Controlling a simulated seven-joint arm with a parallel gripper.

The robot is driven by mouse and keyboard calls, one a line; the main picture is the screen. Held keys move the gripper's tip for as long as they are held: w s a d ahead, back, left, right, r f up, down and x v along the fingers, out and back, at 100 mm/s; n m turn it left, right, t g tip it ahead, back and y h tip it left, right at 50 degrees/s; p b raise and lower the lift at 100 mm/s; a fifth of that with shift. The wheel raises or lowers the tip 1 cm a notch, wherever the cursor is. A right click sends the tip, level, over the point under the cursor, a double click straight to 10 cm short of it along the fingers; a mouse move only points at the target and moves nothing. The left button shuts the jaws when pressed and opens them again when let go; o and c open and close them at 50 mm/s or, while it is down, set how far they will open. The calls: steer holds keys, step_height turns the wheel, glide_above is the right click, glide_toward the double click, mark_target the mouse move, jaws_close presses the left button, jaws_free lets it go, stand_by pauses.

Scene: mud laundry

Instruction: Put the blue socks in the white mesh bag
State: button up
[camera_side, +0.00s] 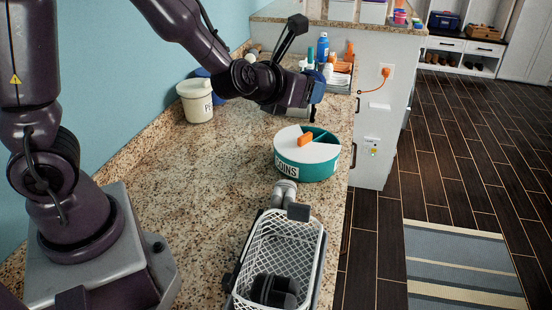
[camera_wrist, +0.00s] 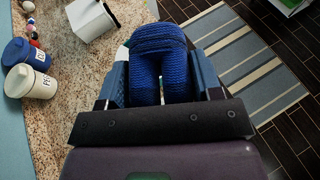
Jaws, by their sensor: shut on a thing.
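My gripper (camera_side: 314,94) is above the counter in the side view, beyond the teal tub. In the wrist view, the blue socks (camera_wrist: 160,52) are a knitted, folded bundle between the two fingers of my gripper (camera_wrist: 162,85), which is shut on them. In the side view a blue patch shows at the jaws, but I cannot tell sock from finger there. The white mesh bag (camera_side: 307,258) stands open-topped at the counter's front, well apart from my gripper. Dark rolled items (camera_side: 275,290) are inside it.
A teal tub (camera_side: 308,170) with a white lid and orange handle stands between my gripper and the mesh bag. A grey rolled item (camera_side: 286,191) is by the bag's far end. A cream jar (camera_side: 196,101) stands near the wall. The counter's left middle is clear.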

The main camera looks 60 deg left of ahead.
steer(key=s+a+f+n+g+y, duration=0.3)
steer(key=s+a+f+n, duration=0.1)
steer(key=a+f, duration=0.4)
steer(key=s+a+f+n+g+y, duration=0.2)
steer(key=s+a+f+n+y, duration=0.15)
steer(key=a+f, duration=0.35)
steer(key=n+g+y, duration=0.2)
glide_above(249, 153)
steer(key=f, duration=0.9)
steer(key=shift+s+d+f, duration=0.15)
steer(key=shift+d+f, duration=0.05)
steer(key=shift+f, duration=1.7)
